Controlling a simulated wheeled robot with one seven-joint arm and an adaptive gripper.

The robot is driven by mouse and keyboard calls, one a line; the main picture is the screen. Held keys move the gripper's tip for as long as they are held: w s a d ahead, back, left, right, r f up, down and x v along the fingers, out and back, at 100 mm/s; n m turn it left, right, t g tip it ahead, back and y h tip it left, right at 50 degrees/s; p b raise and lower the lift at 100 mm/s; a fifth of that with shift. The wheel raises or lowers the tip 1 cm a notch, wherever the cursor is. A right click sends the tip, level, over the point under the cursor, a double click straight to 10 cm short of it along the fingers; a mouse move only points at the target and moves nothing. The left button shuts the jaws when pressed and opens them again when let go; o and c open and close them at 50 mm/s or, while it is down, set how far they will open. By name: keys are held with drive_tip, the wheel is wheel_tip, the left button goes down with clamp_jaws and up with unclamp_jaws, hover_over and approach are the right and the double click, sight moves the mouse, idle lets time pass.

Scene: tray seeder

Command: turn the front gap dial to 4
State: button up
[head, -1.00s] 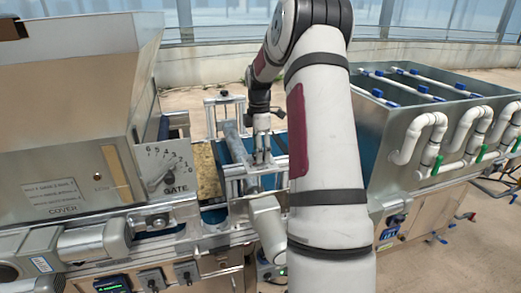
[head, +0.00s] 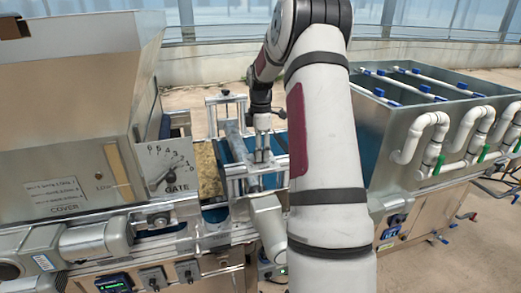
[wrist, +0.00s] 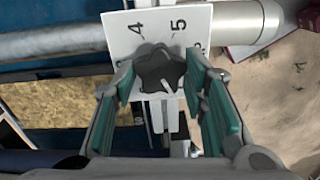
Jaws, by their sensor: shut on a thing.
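The front gap dial is a black lobed knob (wrist: 160,70) in front of a white scale plate (wrist: 140,22) in the wrist view. The numbers 4 and 5 show on the plate above the knob; other marks at the right are partly hidden. A short white mark on the knob points to the lower right of the picture, away from both numbers. My gripper (wrist: 159,76) has its teal-padded fingers on either side of the knob and is shut on it. In the head view my gripper (head: 262,158) reaches down at the metal roller frame (head: 236,184); the dial cannot be made out there.
A gate plate (head: 168,166) with its own number scale stands left of the frame, beside the large hopper (head: 70,110). A metal tank (head: 400,140) with white pipes and green valves stands at the right. Frame posts and rails stand close around my gripper.

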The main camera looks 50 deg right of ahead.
drive_tip(key=m, duration=0.4)
drive_tip(key=m+b, duration=0.1)
drive_tip(key=m, duration=0.3)
drive_tip(key=shift+m, duration=0.4)
drive_tip(key=m+b, duration=0.2)
drive_tip(key=m, duration=0.2)
drive_tip(key=shift+m, duration=0.3)
drive_tip(key=m+b, duration=0.1)
drive_tip(key=m, duration=0.3)
drive_tip(key=shift+w+f+b, duration=0.1)
drive_tip(key=shift+b, duration=0.2)
drive_tip(key=m+b, duration=0.1)
drive_tip(key=m, duration=0.4)
drive_tip(key=shift+b, duration=0.3)
drive_tip(key=m+b, duration=0.1)
drive_tip(key=m, duration=0.3)
drive_tip(key=m+b, duration=0.1)
drive_tip(key=m, duration=0.3)
drive_tip(key=shift+m, duration=0.4)
drive_tip(key=shift+m+b, duration=0.5)
drive_tip(key=shift+m, duration=1.5)
